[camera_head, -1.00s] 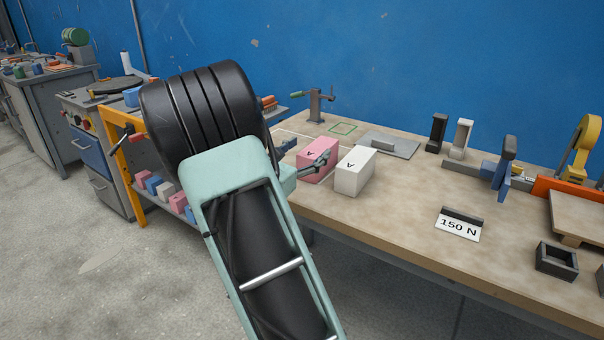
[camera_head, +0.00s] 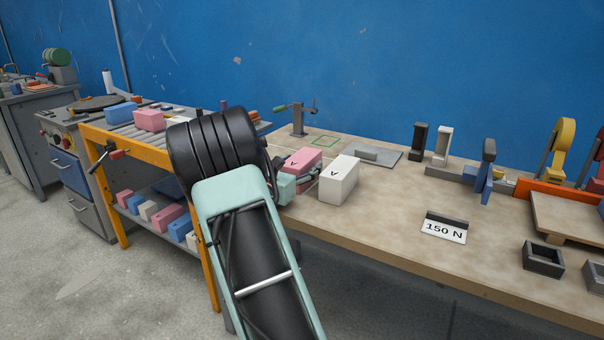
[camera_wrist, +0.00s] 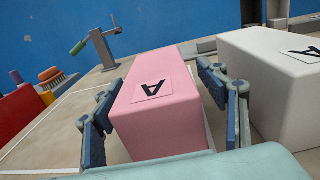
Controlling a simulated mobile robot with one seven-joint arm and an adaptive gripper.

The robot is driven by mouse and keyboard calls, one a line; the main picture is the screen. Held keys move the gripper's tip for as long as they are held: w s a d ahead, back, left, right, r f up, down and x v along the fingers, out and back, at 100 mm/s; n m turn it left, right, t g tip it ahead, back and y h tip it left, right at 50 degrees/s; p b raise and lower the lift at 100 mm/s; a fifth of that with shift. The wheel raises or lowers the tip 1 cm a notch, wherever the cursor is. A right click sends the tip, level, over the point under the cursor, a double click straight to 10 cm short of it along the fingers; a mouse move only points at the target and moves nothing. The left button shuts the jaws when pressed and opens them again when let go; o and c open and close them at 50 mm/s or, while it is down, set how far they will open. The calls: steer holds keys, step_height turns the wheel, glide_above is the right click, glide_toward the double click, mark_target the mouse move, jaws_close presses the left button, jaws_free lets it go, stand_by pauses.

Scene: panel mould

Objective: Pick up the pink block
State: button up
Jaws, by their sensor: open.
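The pink block (camera_wrist: 160,99), with a letter A label on top, stands on the workbench in the wrist view. My gripper (camera_wrist: 158,112) is open, with one finger on each side of the block. A narrow gap shows at the right finger; whether the left finger touches the block I cannot tell. In the head view the pink block (camera_head: 301,160) is partly hidden behind my gripper (camera_head: 298,182) and arm. A white block (camera_head: 339,180), also marked A, stands just right of the pink one, close to my right finger in the wrist view (camera_wrist: 275,85).
A clamp post (camera_head: 298,120) and a grey plate (camera_head: 376,155) stand behind the blocks. A 150 N sign (camera_head: 444,231) and dark square frame (camera_head: 543,261) are to the right. An orange rack (camera_head: 160,150) with more blocks stands left. The bench's middle front is clear.

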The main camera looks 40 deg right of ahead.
steer(key=shift+w+d, duration=0.2)
steer(key=shift+d, duration=0.15)
steer(key=c, duration=1.8)
steer(key=shift+r, duration=0.15)
jaws_close()
